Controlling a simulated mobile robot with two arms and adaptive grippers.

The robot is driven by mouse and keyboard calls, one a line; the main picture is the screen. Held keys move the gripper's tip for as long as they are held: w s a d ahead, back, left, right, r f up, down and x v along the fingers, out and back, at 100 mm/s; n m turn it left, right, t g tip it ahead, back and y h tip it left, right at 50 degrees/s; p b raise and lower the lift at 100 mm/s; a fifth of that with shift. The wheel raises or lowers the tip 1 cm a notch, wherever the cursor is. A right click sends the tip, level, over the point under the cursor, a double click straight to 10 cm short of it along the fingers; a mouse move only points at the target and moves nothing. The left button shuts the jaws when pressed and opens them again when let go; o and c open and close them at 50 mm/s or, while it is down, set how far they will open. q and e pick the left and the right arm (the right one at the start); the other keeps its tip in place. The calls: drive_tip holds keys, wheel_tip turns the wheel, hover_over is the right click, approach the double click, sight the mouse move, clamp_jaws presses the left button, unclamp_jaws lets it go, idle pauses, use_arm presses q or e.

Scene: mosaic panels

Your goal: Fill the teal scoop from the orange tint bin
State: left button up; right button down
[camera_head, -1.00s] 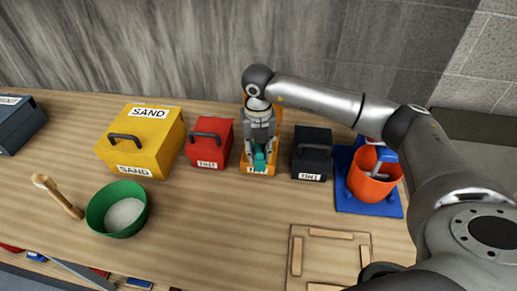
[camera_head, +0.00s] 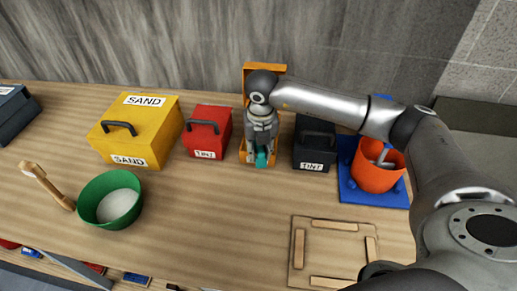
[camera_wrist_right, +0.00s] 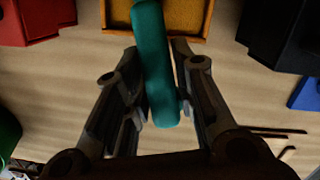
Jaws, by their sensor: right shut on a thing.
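My right gripper (camera_head: 262,150) is shut on the teal scoop (camera_head: 262,158), at the front of the orange tint bin (camera_head: 243,151). In the right wrist view the scoop's teal handle (camera_wrist_right: 152,65) lies between the fingers (camera_wrist_right: 160,110) and runs up toward the bin (camera_wrist_right: 175,30). The bin's lid (camera_head: 250,70) stands open at the back. The scoop's far end is out of the wrist view and hidden by my arm in the head view, so I cannot tell whether it holds tint. My left gripper is not in view.
A red tint bin (camera_head: 207,132) stands close on the left and a black one (camera_head: 315,143) close on the right. A yellow sand box (camera_head: 150,120), a green bowl (camera_head: 85,205) of pale material and a brush (camera_head: 48,185) are farther left. An orange bucket (camera_head: 377,175) stands on the blue base (camera_head: 375,198).

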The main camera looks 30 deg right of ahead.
sight(261, 158)
drive_tip(key=shift+s+a+f+t+h+b, duration=0.25)
drive_tip(key=shift+s+t+b, duration=0.25)
drive_tip(key=shift+b, duration=0.35)
drive_tip(key=shift+s+a+f+t+h+b, duration=0.15)
drive_tip(key=shift+s+a+t+b, duration=0.15)
drive_tip(key=shift+s+t+b, duration=0.35)
drive_tip(key=shift+w+r+b, duration=0.1)
drive_tip(key=shift+r+b, duration=0.1)
drive_tip(key=shift+b, duration=0.1)
drive_tip(key=shift+r, duration=0.15)
